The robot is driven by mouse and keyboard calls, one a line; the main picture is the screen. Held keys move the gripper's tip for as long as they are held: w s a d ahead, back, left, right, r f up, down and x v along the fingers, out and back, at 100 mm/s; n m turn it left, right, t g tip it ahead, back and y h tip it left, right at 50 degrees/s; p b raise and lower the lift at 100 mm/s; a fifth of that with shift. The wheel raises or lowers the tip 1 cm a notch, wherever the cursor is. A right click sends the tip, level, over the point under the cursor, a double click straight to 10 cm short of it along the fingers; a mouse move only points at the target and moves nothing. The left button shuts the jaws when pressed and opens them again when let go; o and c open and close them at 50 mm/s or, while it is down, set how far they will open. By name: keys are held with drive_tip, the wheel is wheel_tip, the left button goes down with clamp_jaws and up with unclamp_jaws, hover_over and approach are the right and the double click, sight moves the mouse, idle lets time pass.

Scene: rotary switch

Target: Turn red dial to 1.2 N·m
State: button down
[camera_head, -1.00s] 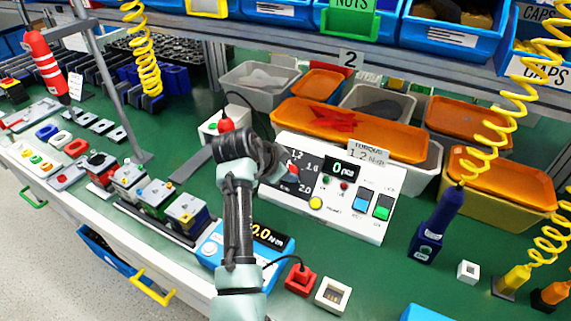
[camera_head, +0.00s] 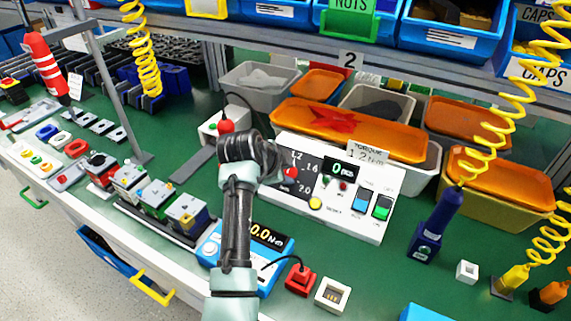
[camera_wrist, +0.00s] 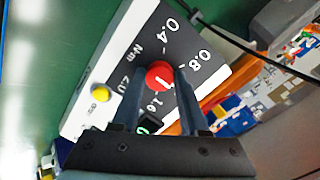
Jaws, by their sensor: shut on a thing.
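The red dial (camera_head: 291,172) is on the black scale plate of a white control panel (camera_head: 352,218). In the wrist view the red dial (camera_wrist: 159,75) has a white mark on its lower right part, slanting down and right. Around it I read 0.4, 0.8, 1.6 and 2.0; the 1.2 is hidden there by my right finger. My gripper (camera_wrist: 158,77) has one finger on each side of the dial and is shut on it. In the head view my gripper (camera_head: 276,174) reaches the dial from the left and hides part of the scale. A card (camera_head: 368,152) reads torque 1.2 N·m.
The panel also has a yellow button (camera_head: 316,203), a counter display (camera_head: 342,170), and blue and green switches (camera_head: 382,207). Orange-lidded bins (camera_head: 350,130) stand close behind it. A blue torque meter (camera_head: 262,248) lies below my arm.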

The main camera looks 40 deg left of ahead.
drive_tip(key=shift+c, duration=2.1)
unclamp_jaws()
drive_tip(key=p+v, duration=0.1)
drive_tip(key=v, duration=1.2)
